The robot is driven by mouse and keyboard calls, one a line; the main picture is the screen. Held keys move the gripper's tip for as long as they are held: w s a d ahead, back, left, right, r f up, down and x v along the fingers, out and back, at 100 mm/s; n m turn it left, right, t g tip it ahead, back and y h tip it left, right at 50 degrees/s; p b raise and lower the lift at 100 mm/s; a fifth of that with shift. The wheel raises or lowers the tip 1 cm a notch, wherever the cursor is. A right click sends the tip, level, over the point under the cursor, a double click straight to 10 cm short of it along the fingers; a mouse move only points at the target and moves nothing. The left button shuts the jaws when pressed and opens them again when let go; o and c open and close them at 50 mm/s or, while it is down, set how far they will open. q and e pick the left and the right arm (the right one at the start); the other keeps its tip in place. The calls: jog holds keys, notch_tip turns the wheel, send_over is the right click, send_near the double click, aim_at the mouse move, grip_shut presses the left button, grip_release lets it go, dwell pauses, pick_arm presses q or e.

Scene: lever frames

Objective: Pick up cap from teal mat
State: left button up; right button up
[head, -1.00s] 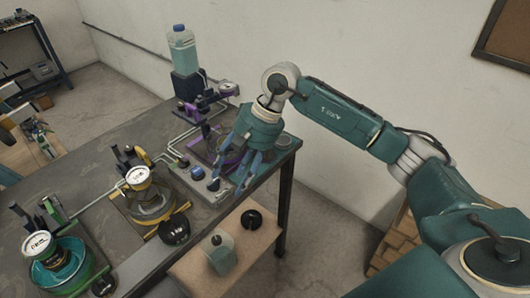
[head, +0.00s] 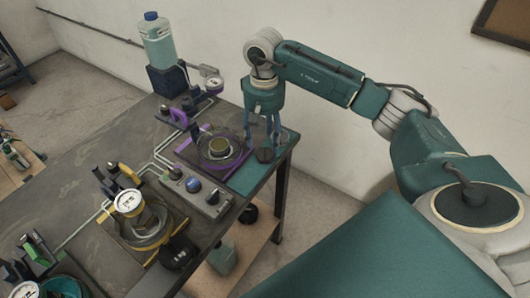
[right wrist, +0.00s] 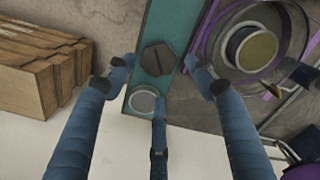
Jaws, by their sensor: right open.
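A dark, knob-like cap (head: 265,155) with a slot across its top sits on the teal mat (head: 245,182) at the table's right end. In the right wrist view, the cap (right wrist: 157,58) lies on the strip-shaped teal mat (right wrist: 164,20). A round grey disc (right wrist: 146,102) lies on the mat nearer the camera, partly behind a finger. My right gripper (head: 263,136) points down over the cap. In the wrist view, the open right gripper (right wrist: 157,76) has fingers spread around the cap, apart from it and empty. My left gripper is not in view.
A purple-framed round fixture (head: 222,150) stands just left of the mat. A control box with knobs (head: 195,190) and a yellow-framed gauge fixture (head: 135,208) stand farther left. A bottle (head: 157,40) stands behind. Brown boxes (right wrist: 38,70) are beyond the table edge.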

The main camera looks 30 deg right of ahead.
aim_at(265, 153)
jog(key=shift+f, duration=0.35)
notch_tip(265, 153, down, 4)
jog(key=p, duration=0.2)
jog(key=shift+s+r+p, duration=0.15)
jog(key=shift+r+p, duration=0.1)
jog(key=shift+p, duration=0.1)
jog(key=shift+f, duration=0.6)
jog(key=c, duration=1.2)
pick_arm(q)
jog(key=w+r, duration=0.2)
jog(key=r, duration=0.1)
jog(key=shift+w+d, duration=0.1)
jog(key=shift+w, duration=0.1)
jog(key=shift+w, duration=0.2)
pick_arm(e)
jog(key=shift+r, duration=0.15)
